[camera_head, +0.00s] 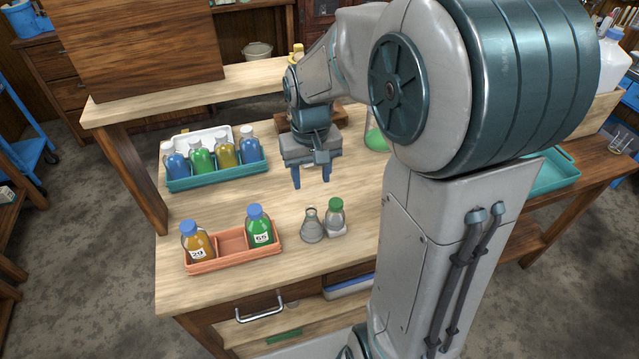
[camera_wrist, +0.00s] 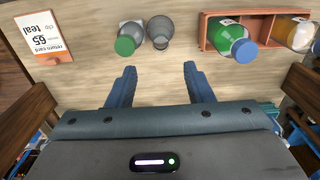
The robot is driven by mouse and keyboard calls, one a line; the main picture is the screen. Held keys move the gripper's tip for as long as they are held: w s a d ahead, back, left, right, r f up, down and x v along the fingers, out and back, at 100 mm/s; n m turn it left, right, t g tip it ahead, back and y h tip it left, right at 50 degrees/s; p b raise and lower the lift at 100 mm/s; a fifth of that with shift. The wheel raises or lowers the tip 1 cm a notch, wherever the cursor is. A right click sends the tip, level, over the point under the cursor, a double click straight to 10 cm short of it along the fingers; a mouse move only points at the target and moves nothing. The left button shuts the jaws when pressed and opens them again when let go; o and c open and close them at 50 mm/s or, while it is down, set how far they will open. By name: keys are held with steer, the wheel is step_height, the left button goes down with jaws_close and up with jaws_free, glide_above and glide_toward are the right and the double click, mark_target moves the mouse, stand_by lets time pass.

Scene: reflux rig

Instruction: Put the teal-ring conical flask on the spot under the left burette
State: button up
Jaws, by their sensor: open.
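A clear grey conical flask (camera_head: 312,228) stands upright on the workbench, just left of a green-capped bottle; no teal ring can be made out on it. In the wrist view the flask (camera_wrist: 160,31) is seen from above, ahead of the fingers. My gripper (camera_head: 311,179) points down over the bench, behind the flask in the head view, and is open and empty. Its two blue fingers also show in the wrist view (camera_wrist: 159,74), apart from the flask. No burette and no spot under one can be made out in either view.
The green-capped bottle (camera_head: 336,218) stands close beside the flask. An orange tray (camera_head: 233,258) holds bottles at left. A teal tray (camera_head: 218,178) of bottles lies farther back. A "65 teal" card (camera_wrist: 43,38) lies at the left. A green rounded object (camera_head: 376,141) is partly hidden by my arm.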

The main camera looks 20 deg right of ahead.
steer(key=s+r+t, duration=0.3)
steer(key=s+r, duration=0.2)
steer(key=s, duration=0.8)
steer(key=shift+s+d+r, duration=0.15)
steer(key=shift+s+r, duration=0.05)
steer(key=shift+s, duration=0.5)
steer(key=c, duration=0.3)
steer(key=shift+f, duration=0.1)
